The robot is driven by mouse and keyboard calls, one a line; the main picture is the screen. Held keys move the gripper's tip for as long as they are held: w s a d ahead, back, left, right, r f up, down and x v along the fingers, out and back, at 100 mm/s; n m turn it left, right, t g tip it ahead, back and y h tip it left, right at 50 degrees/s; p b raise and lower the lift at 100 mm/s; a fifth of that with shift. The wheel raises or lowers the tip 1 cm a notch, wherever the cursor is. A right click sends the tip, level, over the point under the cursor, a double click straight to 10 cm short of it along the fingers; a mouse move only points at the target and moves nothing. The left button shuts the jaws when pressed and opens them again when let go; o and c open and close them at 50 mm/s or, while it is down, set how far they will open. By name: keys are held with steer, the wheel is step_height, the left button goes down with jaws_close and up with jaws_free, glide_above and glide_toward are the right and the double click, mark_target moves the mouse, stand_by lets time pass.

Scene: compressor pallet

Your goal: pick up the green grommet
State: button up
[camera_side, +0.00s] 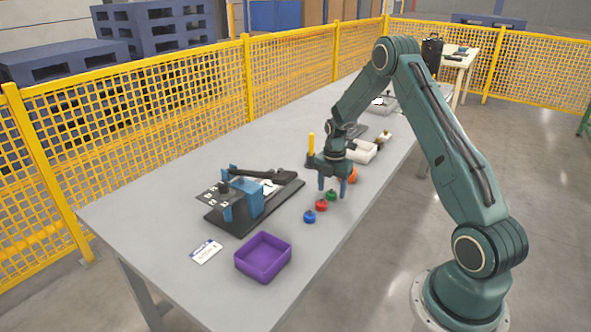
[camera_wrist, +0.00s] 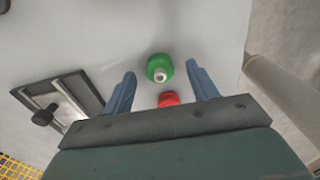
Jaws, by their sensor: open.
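The green grommet (camera_side: 331,195) stands on the grey table, in a short row with a red grommet (camera_side: 321,205) and a blue grommet (camera_side: 309,216). In the wrist view the green grommet (camera_wrist: 160,68) lies between the lines of my two blue fingers, a little beyond their tips, with a pale metal top. The red grommet (camera_wrist: 168,98) shows partly, its lower part hidden by the gripper body. My gripper (camera_side: 334,190) points down above the green grommet, open and empty. In the wrist view my gripper (camera_wrist: 160,70) has its fingers apart on either side.
A purple bin (camera_side: 263,257) and a white label card (camera_side: 206,252) sit at the near end of the table. A dark fixture with blue blocks (camera_side: 242,197) stands left of the grommets. An orange item (camera_side: 352,175) is close behind my gripper. The table's right edge is near.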

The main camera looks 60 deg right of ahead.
steer(key=c, duration=1.1)
steer(key=shift+r, duration=0.1)
step_height(320, 180, up, 20)
steer(key=shift+f, duration=0.1)
stand_by(0.8)
